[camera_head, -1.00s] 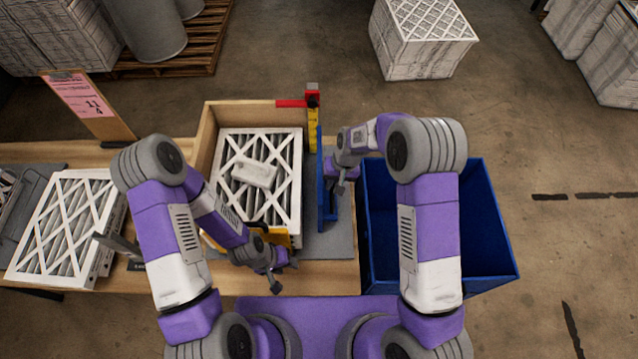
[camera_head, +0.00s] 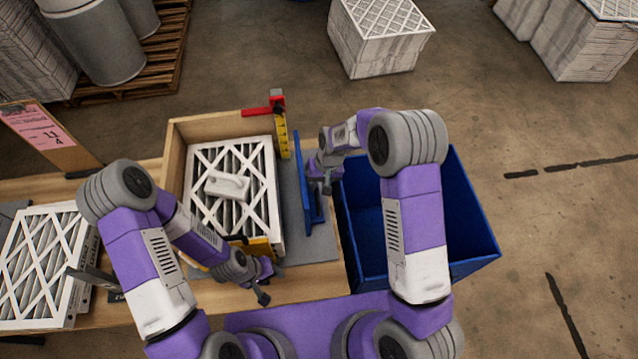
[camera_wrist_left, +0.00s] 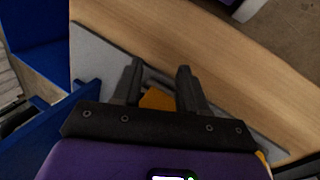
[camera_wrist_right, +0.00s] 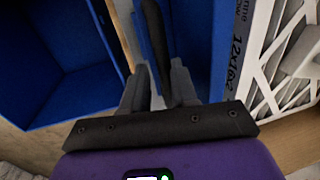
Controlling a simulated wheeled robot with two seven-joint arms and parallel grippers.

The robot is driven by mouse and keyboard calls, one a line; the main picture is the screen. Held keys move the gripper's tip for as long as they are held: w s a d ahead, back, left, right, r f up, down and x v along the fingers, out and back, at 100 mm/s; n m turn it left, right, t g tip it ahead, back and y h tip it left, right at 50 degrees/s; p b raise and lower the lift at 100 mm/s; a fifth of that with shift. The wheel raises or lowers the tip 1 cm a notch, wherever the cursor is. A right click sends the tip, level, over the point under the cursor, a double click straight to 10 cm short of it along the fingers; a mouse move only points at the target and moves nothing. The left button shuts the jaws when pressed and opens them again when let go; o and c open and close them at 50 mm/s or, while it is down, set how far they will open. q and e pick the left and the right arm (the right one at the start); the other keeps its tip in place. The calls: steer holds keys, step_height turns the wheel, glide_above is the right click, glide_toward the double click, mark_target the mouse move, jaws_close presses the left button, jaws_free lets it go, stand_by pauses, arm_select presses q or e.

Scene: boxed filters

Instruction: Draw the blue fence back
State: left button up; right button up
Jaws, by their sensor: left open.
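The blue fence (camera_head: 304,185) stands upright on the grey mat, to the right of the white pleated filters (camera_head: 235,170) with a clear gap between. In the right wrist view the fence (camera_wrist_right: 197,45) runs up past my right gripper's fingers. My right gripper (camera_head: 326,182) is at the fence's right side, its fingers (camera_wrist_right: 159,75) closed about a dark upright part of it. My left gripper (camera_head: 265,283) is open at the table's front edge. A yellow piece (camera_wrist_left: 157,98) shows between its fingers, apparently unheld. The fence's lower part is partly hidden.
A wooden corner frame (camera_head: 174,150) borders the filters, with a yellow scale and red pointer (camera_head: 264,111) at its back right. A white handled block (camera_head: 227,186) lies on the filters. A blue bin (camera_head: 470,215) stands right; more filters (camera_head: 45,260) lie left.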

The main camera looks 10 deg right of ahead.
arm_select(q)
steer(key=shift+f, duration=0.25)
arm_select(e)
step_height(320, 180, up, 7)
steer(key=d, duration=0.1)
steer(key=shift+d+r, duration=0.2)
steer(key=shift+d, duration=0.05)
stand_by(0.3)
